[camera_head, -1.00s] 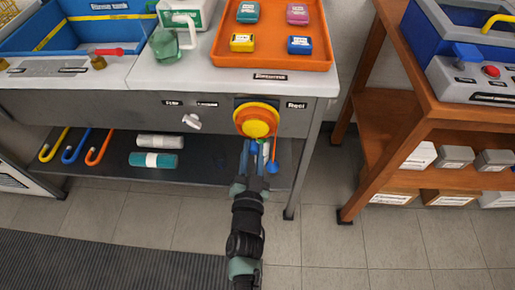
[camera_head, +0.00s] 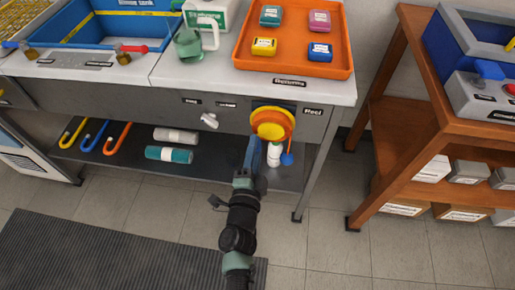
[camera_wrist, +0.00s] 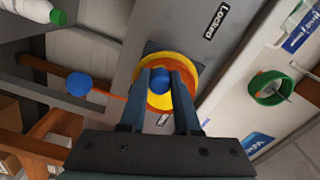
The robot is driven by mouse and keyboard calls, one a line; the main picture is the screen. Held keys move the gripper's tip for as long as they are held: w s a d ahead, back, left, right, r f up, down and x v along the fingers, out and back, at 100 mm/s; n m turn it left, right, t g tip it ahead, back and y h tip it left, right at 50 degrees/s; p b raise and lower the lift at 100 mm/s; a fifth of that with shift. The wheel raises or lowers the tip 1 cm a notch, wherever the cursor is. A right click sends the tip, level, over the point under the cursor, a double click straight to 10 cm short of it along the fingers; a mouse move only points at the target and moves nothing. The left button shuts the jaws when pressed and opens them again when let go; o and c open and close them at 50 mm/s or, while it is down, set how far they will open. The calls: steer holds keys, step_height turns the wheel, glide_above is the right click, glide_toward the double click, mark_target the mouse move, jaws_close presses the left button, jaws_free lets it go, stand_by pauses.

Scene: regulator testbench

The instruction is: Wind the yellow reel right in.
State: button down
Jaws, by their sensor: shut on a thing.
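The yellow reel (camera_head: 271,125) with an orange rim is mounted on the front of the grey bench, near its right end. It also faces me in the wrist view (camera_wrist: 153,98). My gripper (camera_wrist: 165,76) has its two fingers on either side of a blue knob (camera_wrist: 160,82) on the reel's face, and is shut on it. In the head view my gripper (camera_head: 257,139) reaches up to the reel's lower left. An orange cord runs from the reel to a blue ball (camera_head: 287,159), which hangs just below the reel; the ball also shows in the wrist view (camera_wrist: 79,84).
A white bottle (camera_head: 274,155) stands on the shelf below the reel. A small white handle (camera_head: 209,120) sticks out of the bench front, left of the reel. An orange tray (camera_head: 294,70) lies on top. A wooden rack (camera_head: 385,170) stands to the right, past clear floor.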

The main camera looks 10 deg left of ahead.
steer(key=shift+a+r+m, duration=0.15)
steer(key=shift+m, duration=0.35)
steer(key=c, duration=0.6)
jaws_free()
steer(key=shift+s, duration=0.1)
steer(key=s, duration=1.2)
steer(key=shift+s+p, duration=0.3)
steer(key=shift+s, duration=0.1)
